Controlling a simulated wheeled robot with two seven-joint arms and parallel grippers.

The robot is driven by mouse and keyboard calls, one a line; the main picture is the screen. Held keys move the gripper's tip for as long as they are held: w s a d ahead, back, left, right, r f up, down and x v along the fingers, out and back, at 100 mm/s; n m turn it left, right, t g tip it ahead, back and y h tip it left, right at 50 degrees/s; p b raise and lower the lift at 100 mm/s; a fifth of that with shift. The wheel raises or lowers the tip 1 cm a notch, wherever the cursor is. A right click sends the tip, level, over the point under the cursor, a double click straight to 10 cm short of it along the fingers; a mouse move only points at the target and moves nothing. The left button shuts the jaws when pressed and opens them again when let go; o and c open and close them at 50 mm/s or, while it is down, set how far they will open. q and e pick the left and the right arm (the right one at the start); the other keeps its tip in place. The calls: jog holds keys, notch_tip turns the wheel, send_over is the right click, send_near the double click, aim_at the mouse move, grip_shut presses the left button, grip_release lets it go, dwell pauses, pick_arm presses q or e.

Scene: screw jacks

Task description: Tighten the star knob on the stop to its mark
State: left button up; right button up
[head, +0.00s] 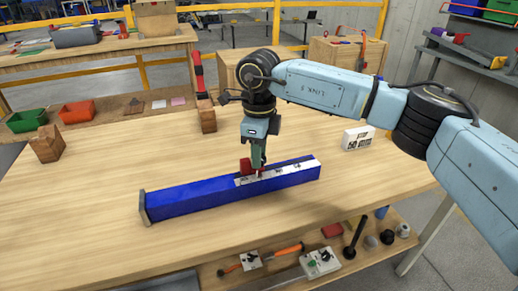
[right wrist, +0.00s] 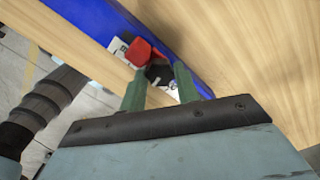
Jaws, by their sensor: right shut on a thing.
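A long blue beam (head: 230,191) lies on the wooden bench, with a white scale strip (head: 300,168) along its right part. The red stop (head: 245,165) sits on the beam by the left end of the strip. It also shows in the right wrist view (right wrist: 143,50). My right gripper (head: 258,166) points down at the stop, its green fingers (right wrist: 160,78) shut on the dark star knob (right wrist: 159,70). The fingers hide part of the knob, and I cannot make out its mark. My left gripper is not in view.
A white block with black print (head: 358,138) stands right of the beam. Wooden blocks (head: 47,144) and red (head: 77,112) and green (head: 27,120) bins sit at the left and back. Tools lie on a lower shelf (head: 330,262). The bench front left is clear.

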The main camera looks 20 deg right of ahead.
dwell(0.4)
jog(key=o, duration=1)
jog(key=shift+c, duration=0.2)
jog(key=shift+r, duration=0.1)
jog(key=shift+r, duration=0.3)
pick_arm(q)
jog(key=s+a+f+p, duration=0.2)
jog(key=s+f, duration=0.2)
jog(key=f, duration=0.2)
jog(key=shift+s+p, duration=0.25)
jog(key=shift+p, duration=0.15)
pick_arm(e)
notch_tip(320, 180, up, 13)
jog(key=shift+f, duration=0.15)
